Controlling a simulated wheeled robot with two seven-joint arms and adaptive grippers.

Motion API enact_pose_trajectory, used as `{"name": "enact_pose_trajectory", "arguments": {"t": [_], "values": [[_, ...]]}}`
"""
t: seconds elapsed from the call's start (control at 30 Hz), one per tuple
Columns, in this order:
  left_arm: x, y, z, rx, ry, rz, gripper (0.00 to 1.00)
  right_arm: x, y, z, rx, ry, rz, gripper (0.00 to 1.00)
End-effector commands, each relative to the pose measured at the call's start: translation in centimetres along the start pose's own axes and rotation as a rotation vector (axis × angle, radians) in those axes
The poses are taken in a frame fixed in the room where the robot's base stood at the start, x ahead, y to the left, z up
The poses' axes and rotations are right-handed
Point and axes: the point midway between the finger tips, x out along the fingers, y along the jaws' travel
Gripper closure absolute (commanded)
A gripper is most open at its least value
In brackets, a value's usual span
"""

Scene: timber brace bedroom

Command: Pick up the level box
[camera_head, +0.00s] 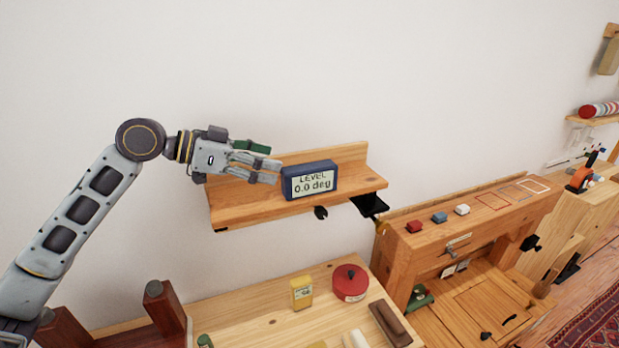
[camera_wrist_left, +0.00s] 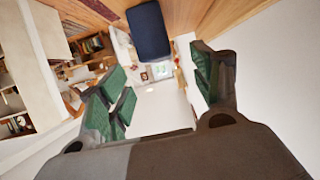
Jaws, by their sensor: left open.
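The level box (camera_head: 309,180) is a dark blue box with a pale display reading "LEVEL 0.0 deg". It stands on the wooden wall shelf (camera_head: 240,208), near the shelf's middle. My left gripper (camera_head: 272,171) is just left of the box in the head view, its fingers pointing at it. In the left wrist view the gripper (camera_wrist_left: 160,92) is open, with green pads on both sides and nothing between them. The box (camera_wrist_left: 149,30) shows beyond the fingertips, near the top middle of that view. My right gripper is in neither view.
A workbench below holds a yellow box (camera_head: 301,292) and a round red tin (camera_head: 350,282). A wooden bench (camera_head: 415,240) at right carries small red, blue and white blocks. A black bracket (camera_head: 370,205) sits by the shelf's right end. The wall above the shelf is bare.

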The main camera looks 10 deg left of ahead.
Motion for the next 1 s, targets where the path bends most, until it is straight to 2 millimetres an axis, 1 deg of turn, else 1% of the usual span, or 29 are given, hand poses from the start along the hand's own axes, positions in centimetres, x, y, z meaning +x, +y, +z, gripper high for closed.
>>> {"name": "enact_pose_trajectory", "arguments": {"t": [0.5,0.6,0.73,1.0], "values": [[4.9,0.0,-0.2,0.0,0.003,0.001,0.35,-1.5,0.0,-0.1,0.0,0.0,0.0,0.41],[5.6,0.0,-0.1,0.0,0.001,0.001,0.35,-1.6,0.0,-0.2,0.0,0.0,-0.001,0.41],[6.0,0.0,0.0,0.0,0.0,0.001,0.35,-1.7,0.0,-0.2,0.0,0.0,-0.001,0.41],[6.1,0.1,0.0,0.0,0.0,0.001,0.35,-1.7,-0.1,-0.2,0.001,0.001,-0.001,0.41]]}}
